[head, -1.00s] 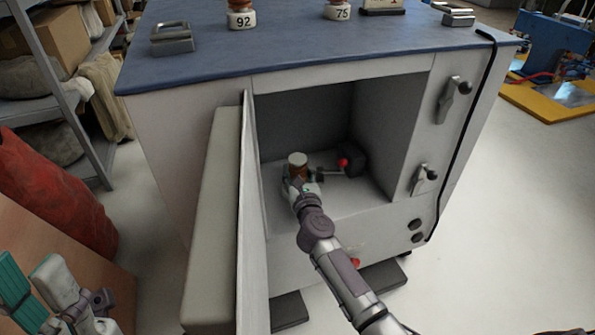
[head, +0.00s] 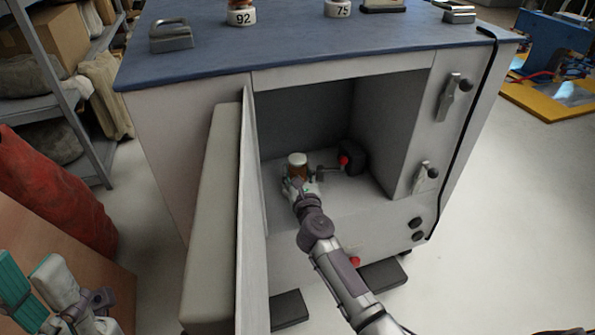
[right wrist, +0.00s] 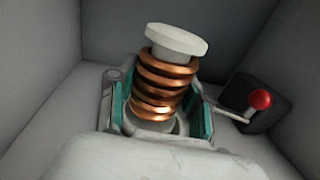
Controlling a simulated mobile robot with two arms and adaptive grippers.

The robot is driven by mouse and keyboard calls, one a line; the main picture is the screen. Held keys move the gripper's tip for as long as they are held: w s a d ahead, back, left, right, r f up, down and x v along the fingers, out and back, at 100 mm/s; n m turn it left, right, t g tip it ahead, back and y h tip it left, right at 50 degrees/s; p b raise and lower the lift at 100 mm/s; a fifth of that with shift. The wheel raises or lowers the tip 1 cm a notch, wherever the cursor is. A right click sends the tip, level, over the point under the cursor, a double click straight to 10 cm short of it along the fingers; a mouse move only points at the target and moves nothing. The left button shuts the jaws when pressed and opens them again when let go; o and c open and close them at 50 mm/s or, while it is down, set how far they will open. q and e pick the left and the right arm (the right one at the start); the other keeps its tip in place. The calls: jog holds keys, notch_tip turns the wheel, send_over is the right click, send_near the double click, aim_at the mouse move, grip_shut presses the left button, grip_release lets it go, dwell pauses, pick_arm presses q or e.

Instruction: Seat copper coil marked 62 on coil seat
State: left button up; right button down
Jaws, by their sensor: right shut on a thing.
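A copper coil (right wrist: 160,90) with a pale top disc stands roughly upright, slightly tilted in the right wrist view, inside the open cabinet. It also shows in the head view (head: 297,170). My right gripper (right wrist: 160,115) has its teal pads on both sides of the coil's lower part and is shut on it. The coil's number is not visible. The coil seat is not clearly seen; I cannot tell whether the coil's base touches anything below. My left gripper (head: 32,282) is at the lower left of the head view, outside the cabinet, fingers apart and empty.
A clamp with a red knob (right wrist: 260,100) stands right of the coil. The opened door (head: 243,210) bounds the left side; the cabinet's right wall (head: 385,130) is close. Coils marked 92 (head: 242,18) and 75 (head: 338,10) stand on the blue top (head: 290,45).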

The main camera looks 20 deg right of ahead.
jog(key=shift+r, duration=0.1)
jog(key=shift+c, duration=2)
grip_release()
jog(key=shift+s, duration=0.1)
